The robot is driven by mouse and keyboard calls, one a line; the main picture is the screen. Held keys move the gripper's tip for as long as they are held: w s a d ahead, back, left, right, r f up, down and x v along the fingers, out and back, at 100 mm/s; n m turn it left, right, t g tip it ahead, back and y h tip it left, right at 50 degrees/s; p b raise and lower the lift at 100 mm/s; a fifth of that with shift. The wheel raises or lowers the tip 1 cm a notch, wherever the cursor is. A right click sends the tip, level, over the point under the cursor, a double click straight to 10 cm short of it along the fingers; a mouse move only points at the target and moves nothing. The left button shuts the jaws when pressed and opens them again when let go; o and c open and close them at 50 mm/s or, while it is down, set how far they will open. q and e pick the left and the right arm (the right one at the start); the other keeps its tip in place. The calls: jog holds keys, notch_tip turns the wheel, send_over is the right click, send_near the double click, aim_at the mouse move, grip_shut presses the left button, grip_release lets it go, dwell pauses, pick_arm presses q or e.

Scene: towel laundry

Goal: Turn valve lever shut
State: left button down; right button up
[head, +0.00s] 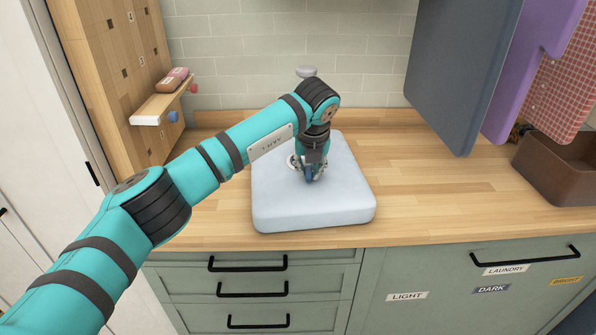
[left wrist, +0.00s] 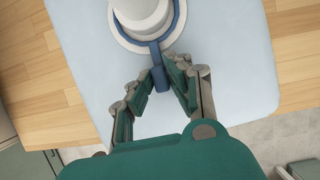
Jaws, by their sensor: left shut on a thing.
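The blue valve lever (left wrist: 161,78) runs from a blue ring around a white round fitting (left wrist: 140,14) and points towards my wrist in the left wrist view. My left gripper (left wrist: 161,70) is shut on the lever, with one finger on each side of its handle. In the head view my left gripper (head: 311,172) reaches straight down over a pale blue block (head: 310,212) on the counter. A bit of the blue lever (head: 309,178) shows at the fingertips. The arm hides most of the fitting there. My right gripper is in neither view.
The wooden counter (head: 440,190) is clear right of the block. Grey, purple and red checked towels (head: 465,70) hang at upper right above a brown bin (head: 560,165). A small shelf (head: 160,105) juts from a wooden panel at left.

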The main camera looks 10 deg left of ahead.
pick_arm(q)
jog(key=shift+w+d+n, duration=0.1)
jog(key=shift+d+n, duration=0.25)
jog(key=shift+n, duration=0.05)
jog(key=c, duration=1.3)
grip_release()
jog(key=v, duration=1.2)
jog(key=shift+w+d+r, duration=0.1)
jog(key=shift+d, duration=0.1)
